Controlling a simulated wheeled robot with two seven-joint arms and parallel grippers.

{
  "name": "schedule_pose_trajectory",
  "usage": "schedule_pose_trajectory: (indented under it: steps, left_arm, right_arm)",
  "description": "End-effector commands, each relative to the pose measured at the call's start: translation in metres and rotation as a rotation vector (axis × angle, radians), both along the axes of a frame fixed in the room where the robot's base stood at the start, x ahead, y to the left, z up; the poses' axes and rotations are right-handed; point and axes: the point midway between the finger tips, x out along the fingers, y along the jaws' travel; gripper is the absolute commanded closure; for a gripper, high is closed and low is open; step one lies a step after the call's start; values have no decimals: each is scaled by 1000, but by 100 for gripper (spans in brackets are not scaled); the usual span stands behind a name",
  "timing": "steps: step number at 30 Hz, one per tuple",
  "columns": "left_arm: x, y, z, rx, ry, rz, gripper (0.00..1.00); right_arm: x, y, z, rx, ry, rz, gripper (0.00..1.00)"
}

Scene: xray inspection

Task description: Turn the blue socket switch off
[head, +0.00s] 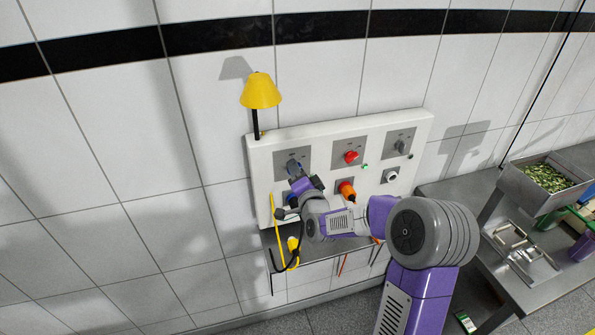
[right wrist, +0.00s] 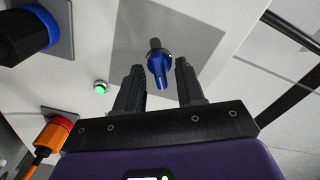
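The blue socket switch (head: 293,166) is on a grey square plate at the upper left of the white wall panel (head: 260,165), partly hidden by my gripper in the head view. In the right wrist view the blue knob (right wrist: 158,68) sits between the two black fingers of my right gripper (right wrist: 160,74), with a gap on each side. The gripper is open. A dark-and-blue plug or socket (right wrist: 28,32) shows at the upper left of the right wrist view. A green light (right wrist: 100,88) is lit on the panel. My left gripper is out of view.
To the right are a red switch (head: 351,157), an orange plug (head: 347,190) and a grey switch (head: 401,146). A yellow lamp (head: 261,91) stands above the panel. A yellow cable (head: 274,225) hangs at left. A metal bench (head: 520,255) stands at right.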

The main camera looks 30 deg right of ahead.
Motion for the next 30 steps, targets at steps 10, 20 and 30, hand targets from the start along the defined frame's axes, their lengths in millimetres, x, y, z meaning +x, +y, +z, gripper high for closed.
schedule_pose_trajectory:
  steps: [10,20,30]
  left_arm:
    - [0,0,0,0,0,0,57]
    - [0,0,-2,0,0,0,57]
    - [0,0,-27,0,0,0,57]
  right_arm:
    - [1,0,0,0,0,0,79]
    - [0,0,0,-11,2,0,100]
    - [1,1,-2,-160,34,0,100]
